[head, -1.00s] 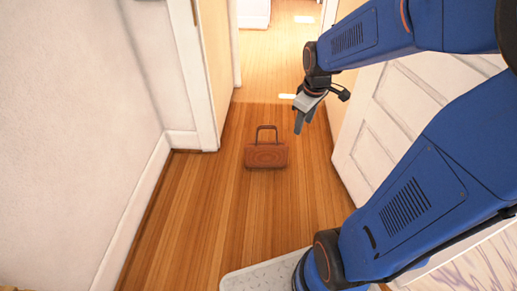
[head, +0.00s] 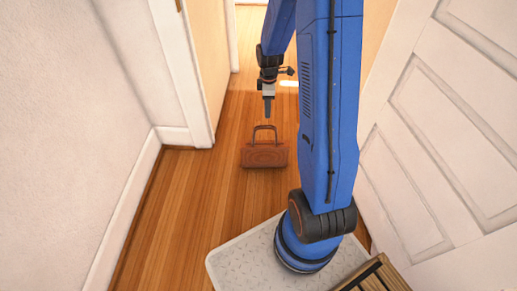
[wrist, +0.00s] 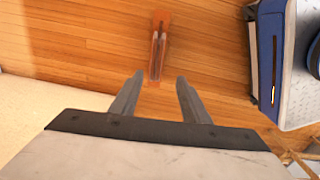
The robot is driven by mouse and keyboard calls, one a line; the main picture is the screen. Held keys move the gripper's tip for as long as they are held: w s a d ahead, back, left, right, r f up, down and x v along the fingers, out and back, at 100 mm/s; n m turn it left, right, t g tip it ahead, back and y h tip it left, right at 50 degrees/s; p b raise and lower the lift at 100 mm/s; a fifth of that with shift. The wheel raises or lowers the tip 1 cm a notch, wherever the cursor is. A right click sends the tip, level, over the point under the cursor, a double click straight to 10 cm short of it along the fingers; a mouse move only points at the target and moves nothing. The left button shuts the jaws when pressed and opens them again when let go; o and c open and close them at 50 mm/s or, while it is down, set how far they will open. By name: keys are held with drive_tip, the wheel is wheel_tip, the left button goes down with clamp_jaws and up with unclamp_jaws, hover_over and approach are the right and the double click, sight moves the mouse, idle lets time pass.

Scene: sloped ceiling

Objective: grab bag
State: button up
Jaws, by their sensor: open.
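The bag (head: 264,155) is brown with a raised loop handle. It stands upright on the wooden floor in front of a doorway. My gripper (head: 268,108) points down, and in the head view it appears just above the handle. In the wrist view my gripper (wrist: 156,92) is open, with its two fingers apart and nothing between them. There the bag (wrist: 159,48) lies beyond the fingertips, seen narrow from above and lined up with the gap. The fingers look apart from the bag, though the exact height is hard to tell.
A white panelled door (head: 430,130) stands at the right. A white wall with a baseboard (head: 125,210) runs along the left. A slatted wooden item (head: 372,276) is at the bottom right. The floor (head: 185,205) left of the bag is clear.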

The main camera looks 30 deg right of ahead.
sight(265, 127)
drive_tip(key=f, duration=1.2)
drive_tip(key=shift+w+a+f, duration=0.15)
drive_tip(key=shift+w+f, duration=0.3)
drive_tip(key=shift+f, duration=1.25)
drive_tip(key=shift+w+f, duration=0.1)
drive_tip(key=shift+f, duration=1.25)
clamp_jaws()
